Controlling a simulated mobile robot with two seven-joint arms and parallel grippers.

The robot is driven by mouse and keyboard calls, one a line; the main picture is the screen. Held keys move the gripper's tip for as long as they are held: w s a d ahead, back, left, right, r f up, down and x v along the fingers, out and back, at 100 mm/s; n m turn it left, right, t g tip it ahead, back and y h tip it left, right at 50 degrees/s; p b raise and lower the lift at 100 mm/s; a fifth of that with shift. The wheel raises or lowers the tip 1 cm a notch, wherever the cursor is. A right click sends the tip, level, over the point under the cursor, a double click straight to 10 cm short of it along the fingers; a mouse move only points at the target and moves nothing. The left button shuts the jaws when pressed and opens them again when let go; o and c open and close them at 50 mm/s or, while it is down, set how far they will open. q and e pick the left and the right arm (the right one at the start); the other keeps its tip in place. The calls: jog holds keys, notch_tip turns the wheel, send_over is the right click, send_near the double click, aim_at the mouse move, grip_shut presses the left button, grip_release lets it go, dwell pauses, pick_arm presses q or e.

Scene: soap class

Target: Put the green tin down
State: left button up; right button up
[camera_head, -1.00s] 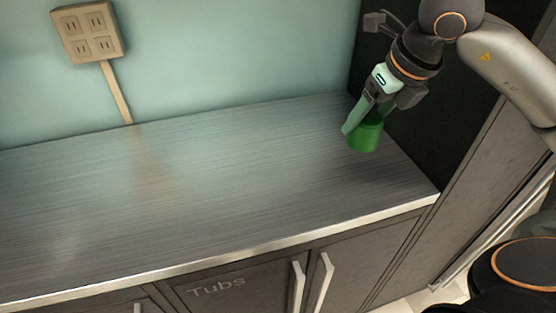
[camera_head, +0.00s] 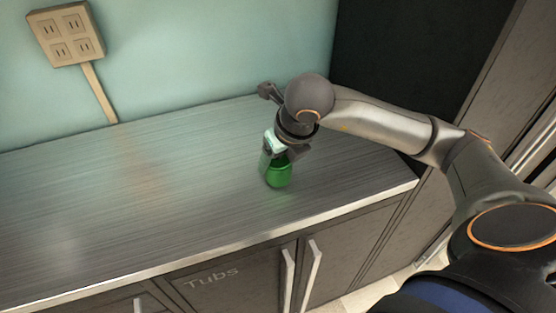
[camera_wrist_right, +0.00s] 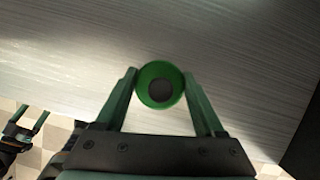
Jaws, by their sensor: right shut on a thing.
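The green tin (camera_head: 279,174) is upright in my right gripper (camera_head: 273,163), over the right part of the grey countertop (camera_head: 150,200). I cannot tell whether its base touches the counter or hangs just above it. In the right wrist view the tin (camera_wrist_right: 147,91) is seen from above as a round green rim with a dark middle. The two fingers of my right gripper (camera_wrist_right: 160,88) press on its left and right sides. A gripper at the lower left of the right wrist view (camera_wrist_right: 27,128) seems to be my left one, apart from the tin; its fingers look spread.
The countertop is bare to the left of the tin. A power socket (camera_head: 66,35) with a cable is on the teal wall behind. A dark panel (camera_head: 400,70) bounds the counter on the right. The counter's front edge (camera_head: 240,242) lies above cabinet doors marked "Tubs".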

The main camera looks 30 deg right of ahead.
jog(key=shift+f, duration=0.65)
jog(key=o, duration=1.1)
jog(key=shift+f, duration=0.2)
jog(key=o, duration=0.5)
jog(key=shift+r, duration=0.1)
